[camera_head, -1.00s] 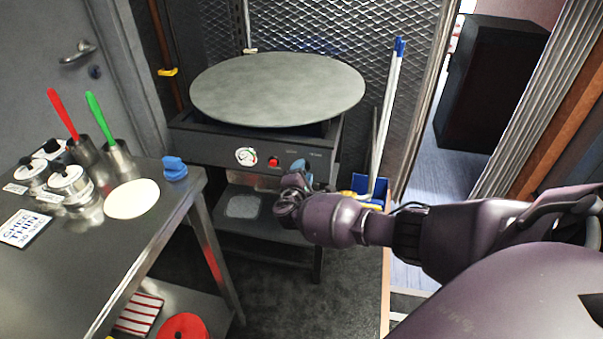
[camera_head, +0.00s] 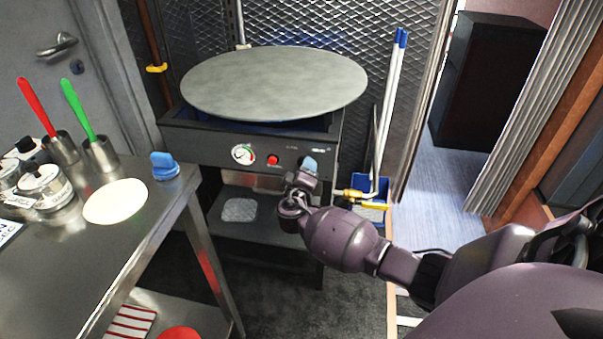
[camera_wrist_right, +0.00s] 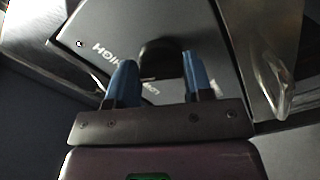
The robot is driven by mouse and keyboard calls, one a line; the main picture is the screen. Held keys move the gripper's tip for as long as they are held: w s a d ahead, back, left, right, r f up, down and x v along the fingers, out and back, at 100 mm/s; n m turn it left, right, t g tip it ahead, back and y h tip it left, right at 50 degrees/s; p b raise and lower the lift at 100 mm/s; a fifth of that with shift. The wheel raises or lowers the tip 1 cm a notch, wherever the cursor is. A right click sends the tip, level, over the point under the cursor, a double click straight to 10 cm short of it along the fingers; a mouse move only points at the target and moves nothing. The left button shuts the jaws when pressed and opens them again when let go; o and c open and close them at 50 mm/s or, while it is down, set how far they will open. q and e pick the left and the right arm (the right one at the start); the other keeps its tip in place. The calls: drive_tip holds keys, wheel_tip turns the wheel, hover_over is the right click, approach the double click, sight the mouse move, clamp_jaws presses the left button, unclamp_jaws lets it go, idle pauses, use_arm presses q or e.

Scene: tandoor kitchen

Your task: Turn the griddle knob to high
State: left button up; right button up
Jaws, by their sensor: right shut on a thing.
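The griddle (camera_head: 275,85) is a wide grey round plate on a dark stand. Its front panel (camera_head: 215,150) carries a white dial and a red button. My right gripper (camera_head: 309,165) is at the right end of this panel, its blue fingertips against it. In the right wrist view the black griddle knob (camera_wrist_right: 160,50) sits between the two fingers (camera_wrist_right: 160,78), which are shut on it. The word HIGH (camera_wrist_right: 106,54) is printed left of the knob, and another label lies partly hidden below it. The knob's pointer cannot be made out. My left gripper is not in view.
A steel table (camera_head: 110,250) stands at left with metal pots, red- and green-handled tools, a white disc (camera_head: 115,202) and a blue object (camera_head: 164,166). A blue bucket (camera_head: 372,186) and poles stand right of the griddle. Open floor lies beyond the doorway at right.

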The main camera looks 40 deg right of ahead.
drive_tip(key=shift+f+m+b, duration=0.15)
drive_tip(key=shift+m+b, duration=0.35)
drive_tip(key=shift+m, duration=0.5)
drive_tip(key=o, duration=0.9)
drive_tip(key=shift+a, duration=0.15)
drive_tip(key=shift+p+v, duration=0.6)
drive_tip(key=shift+v, duration=4.7)
